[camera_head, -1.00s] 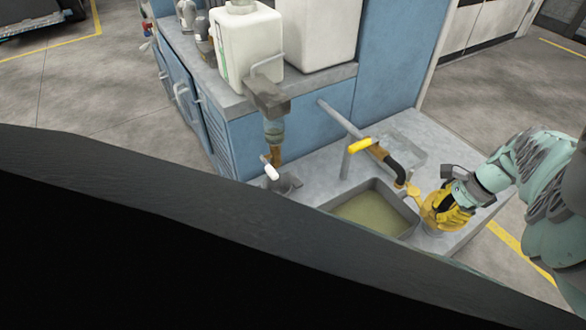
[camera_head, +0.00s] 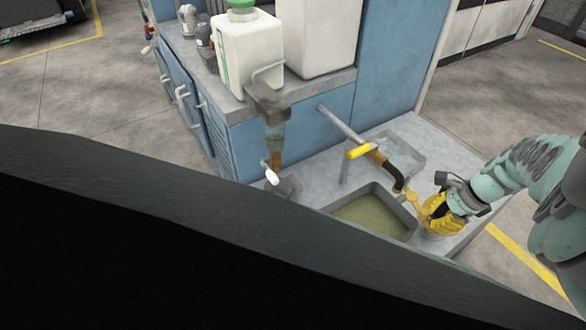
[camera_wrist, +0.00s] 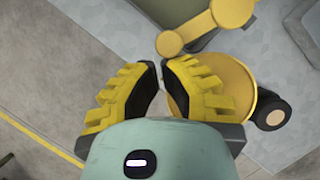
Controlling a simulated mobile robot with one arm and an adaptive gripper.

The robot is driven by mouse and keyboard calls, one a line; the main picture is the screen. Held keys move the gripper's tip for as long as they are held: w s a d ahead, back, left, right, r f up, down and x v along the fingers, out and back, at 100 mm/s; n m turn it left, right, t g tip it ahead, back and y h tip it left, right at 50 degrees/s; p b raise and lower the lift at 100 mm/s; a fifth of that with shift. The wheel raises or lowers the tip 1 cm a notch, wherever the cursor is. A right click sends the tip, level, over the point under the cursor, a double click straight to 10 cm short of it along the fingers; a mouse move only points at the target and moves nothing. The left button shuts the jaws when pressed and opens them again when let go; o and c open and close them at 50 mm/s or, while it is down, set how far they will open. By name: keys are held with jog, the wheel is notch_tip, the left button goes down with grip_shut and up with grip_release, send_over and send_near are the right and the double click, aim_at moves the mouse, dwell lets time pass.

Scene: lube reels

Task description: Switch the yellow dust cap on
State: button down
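A yellow round part with a flat arm and a small ringed end (camera_wrist: 170,43) lies ahead of the fingertips in the wrist view. A yellow piece by the black hose end shows in the head view (camera_head: 411,195). I cannot tell for certain which is the dust cap. My gripper (camera_wrist: 160,66) has yellow ridged fingers with dark pads. The fingertips are close together with a narrow gap and nothing seen held. A broad yellow round body (camera_wrist: 243,88) is partly hidden beside the right finger. In the head view my gripper (camera_head: 428,208) is right of the hose end.
A sink-like tray (camera_head: 375,216) with murky liquid lies left of my gripper. The yellow-handled tap (camera_head: 360,151) and black hose (camera_head: 392,169) are behind it. White jugs (camera_head: 247,50) stand on a blue cabinet. A dark surface (camera_head: 120,250) fills the lower left. Open floor lies right.

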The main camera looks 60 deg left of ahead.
jog(key=shift+s+a+r+m+p, duration=0.15)
jog(key=shift+s+m+p, duration=0.2)
jog(key=shift+p, duration=0.35)
jog(key=s+a+m+t+y+p, duration=0.1)
jog(key=s+a+m+t+p, duration=0.2)
jog(key=s+a+m+p, duration=0.4)
jog(key=s+m+p, duration=0.1)
jog(key=m, duration=0.2)
jog(key=shift+t, duration=0.4)
jog(key=shift+f, duration=0.2)
jog(key=shift+w+r+b, duration=0.1)
jog(key=shift+w+b, duration=0.45)
jog(key=shift+w, duration=0.15)
